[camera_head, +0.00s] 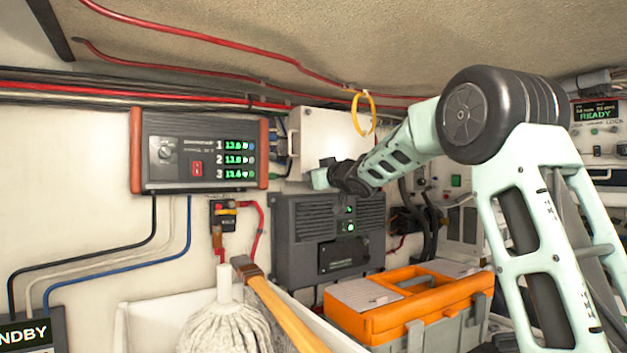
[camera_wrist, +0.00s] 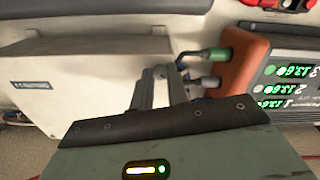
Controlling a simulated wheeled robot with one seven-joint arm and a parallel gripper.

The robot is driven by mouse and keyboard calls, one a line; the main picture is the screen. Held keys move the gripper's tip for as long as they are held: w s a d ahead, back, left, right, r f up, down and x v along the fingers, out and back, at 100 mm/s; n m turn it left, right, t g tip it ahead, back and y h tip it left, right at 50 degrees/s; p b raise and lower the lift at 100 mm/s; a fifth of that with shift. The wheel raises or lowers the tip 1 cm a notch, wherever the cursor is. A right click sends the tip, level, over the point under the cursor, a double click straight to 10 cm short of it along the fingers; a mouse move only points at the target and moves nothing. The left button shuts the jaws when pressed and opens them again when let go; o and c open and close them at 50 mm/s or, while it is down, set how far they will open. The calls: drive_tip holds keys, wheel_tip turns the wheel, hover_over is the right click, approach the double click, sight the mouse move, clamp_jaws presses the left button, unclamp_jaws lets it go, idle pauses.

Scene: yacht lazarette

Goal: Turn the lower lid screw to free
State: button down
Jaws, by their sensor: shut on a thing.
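The white box (camera_head: 318,135) with the lid is on the wall in the head view, partly behind my arm. In the wrist view the picture is upside down, and the box (camera_wrist: 85,80) with a small label fills the left side. My gripper (camera_head: 322,178) is at the box's lower part in the head view. In the wrist view my gripper (camera_wrist: 163,76) has its fingers close together by the box's edge. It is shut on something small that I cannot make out. The lower lid screw is not clearly visible; the fingers hide that spot.
Left of the box is a red-sided charger panel (camera_head: 200,150) with green readouts. Green and grey connectors (camera_wrist: 215,54) stick out between panel and box, close to my fingers. A dark unit (camera_head: 328,240) sits below. A yellow ring (camera_head: 363,112) hangs nearby. An orange-lidded toolbox (camera_head: 400,305) stands lower right.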

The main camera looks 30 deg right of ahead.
drive_tip(key=n+b, duration=0.2)
drive_tip(key=n, duration=0.4)
idle(0.6)
drive_tip(key=c, duration=1.4)
unclamp_jaws()
drive_tip(key=shift+o, duration=0.2)
drive_tip(key=s+b, duration=0.3)
drive_tip(key=s, duration=1.4)
drive_tip(key=shift+s+d+b, duration=0.2)
drive_tip(key=shift+d+b, duration=0.05)
drive_tip(key=shift+b, duration=0.1)
